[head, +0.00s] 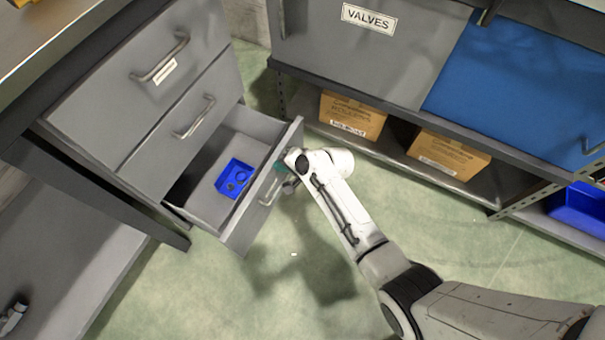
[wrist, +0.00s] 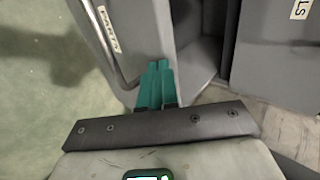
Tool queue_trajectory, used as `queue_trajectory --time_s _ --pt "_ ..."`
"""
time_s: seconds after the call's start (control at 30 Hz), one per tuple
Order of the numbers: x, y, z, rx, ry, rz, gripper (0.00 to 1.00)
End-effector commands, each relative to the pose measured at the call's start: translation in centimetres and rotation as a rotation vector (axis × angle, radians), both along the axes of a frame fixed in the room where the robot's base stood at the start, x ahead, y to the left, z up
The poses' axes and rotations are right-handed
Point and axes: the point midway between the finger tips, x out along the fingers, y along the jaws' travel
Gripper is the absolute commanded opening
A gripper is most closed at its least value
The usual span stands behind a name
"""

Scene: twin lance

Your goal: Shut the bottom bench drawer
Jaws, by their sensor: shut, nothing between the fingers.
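The bottom bench drawer (head: 240,231) stands pulled out of the grey bench, below two closed drawers. A blue bin (head: 237,178) lies inside it. My gripper (head: 283,172) is at the outer side of the drawer front, near its handle (head: 268,192) and far end; it is partly hidden by my wrist. In the wrist view its teal fingers (wrist: 157,68) are together and empty, pointing at the drawer front (wrist: 145,30) just right of the handle (wrist: 112,45). I cannot tell whether the fingertips touch the front.
The upper drawer (head: 150,80) and middle drawer (head: 180,130) are shut. A rack with a grey "VALVES" bin (head: 350,50), a blue panel (head: 510,85) and cardboard boxes (head: 352,115) stands behind. Green floor (head: 330,280) is free in front of the drawer.

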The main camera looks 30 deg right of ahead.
Motion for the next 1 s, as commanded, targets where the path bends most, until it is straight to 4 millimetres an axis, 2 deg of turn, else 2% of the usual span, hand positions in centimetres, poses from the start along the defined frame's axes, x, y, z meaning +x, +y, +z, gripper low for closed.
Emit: queue_trajectory --time_s 0.03,0.2,0.5,0.73,1.0 --pt "1.4 1.0 -0.2 0.000 -0.002 0.004 0.00" --pt "5.2 3.8 -0.5 0.000 -0.001 0.003 0.00" --pt "10.9 7.9 -0.6 0.001 -0.002 0.001 0.00" --pt "13.4 9.8 -0.4 0.001 0.000 0.001 0.00" --pt "14.5 10.6 -0.1 0.000 0.001 -0.001 0.00"
